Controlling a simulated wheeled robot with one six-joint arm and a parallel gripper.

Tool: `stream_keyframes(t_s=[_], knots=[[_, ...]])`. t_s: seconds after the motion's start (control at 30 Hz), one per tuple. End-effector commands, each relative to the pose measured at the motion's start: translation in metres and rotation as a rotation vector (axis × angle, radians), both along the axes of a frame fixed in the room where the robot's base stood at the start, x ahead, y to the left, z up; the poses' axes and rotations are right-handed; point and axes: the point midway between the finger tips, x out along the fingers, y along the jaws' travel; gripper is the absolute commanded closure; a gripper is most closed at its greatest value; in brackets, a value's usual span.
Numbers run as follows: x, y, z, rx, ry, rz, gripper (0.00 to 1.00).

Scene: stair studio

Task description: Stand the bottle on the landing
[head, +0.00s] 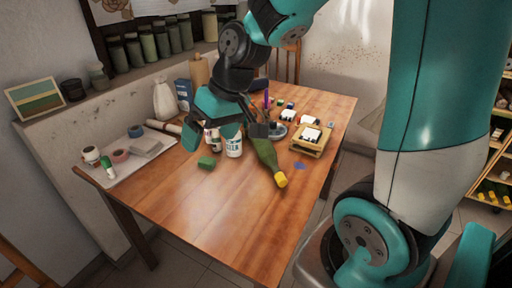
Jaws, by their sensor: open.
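The bottle (266,155) is dark green with a yellow cap (281,180). It appears to lie on its side on the wooden table (215,215), its cap pointing toward the lower right. Its far end is partly covered by my gripper. My gripper (228,130) is open over the middle of the table, to the left of the bottle's far end. I cannot tell whether a finger touches the bottle. No landing can be made out in this view.
A white labelled jar (233,148) and a green block (206,162) stand close below my gripper. A wooden tray (310,148) lies right of the bottle. A white tray (130,165) with tape rolls is at the left. The table's front part is clear.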

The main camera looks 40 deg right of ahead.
Motion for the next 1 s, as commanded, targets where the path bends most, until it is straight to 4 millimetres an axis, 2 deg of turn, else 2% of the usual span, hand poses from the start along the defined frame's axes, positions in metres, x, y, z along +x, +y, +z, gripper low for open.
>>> stream_keyframes(t_s=[0.03, 0.07, 0.1, 0.2, 0.3, 0.4, 0.5, 0.9, 1.0], knots=[[0.026, -0.045, -0.009, -0.005, -0.004, -0.129, 0.03], [0.039, -0.069, -0.015, -0.009, -0.014, -0.192, 0.03], [0.052, -0.103, -0.025, -0.019, -0.028, -0.274, 0.03], [0.067, -0.18, -0.049, -0.045, -0.054, -0.448, 0.03], [0.066, -0.237, -0.069, -0.068, -0.071, -0.57, 0.03], [0.062, -0.269, -0.083, -0.084, -0.081, -0.637, 0.03], [0.064, -0.281, -0.095, -0.09, -0.083, -0.66, 0.03], [0.1, -0.279, -0.172, -0.091, -0.082, -0.657, 0.03], [0.107, -0.28, -0.186, -0.09, -0.084, -0.657, 0.03]])
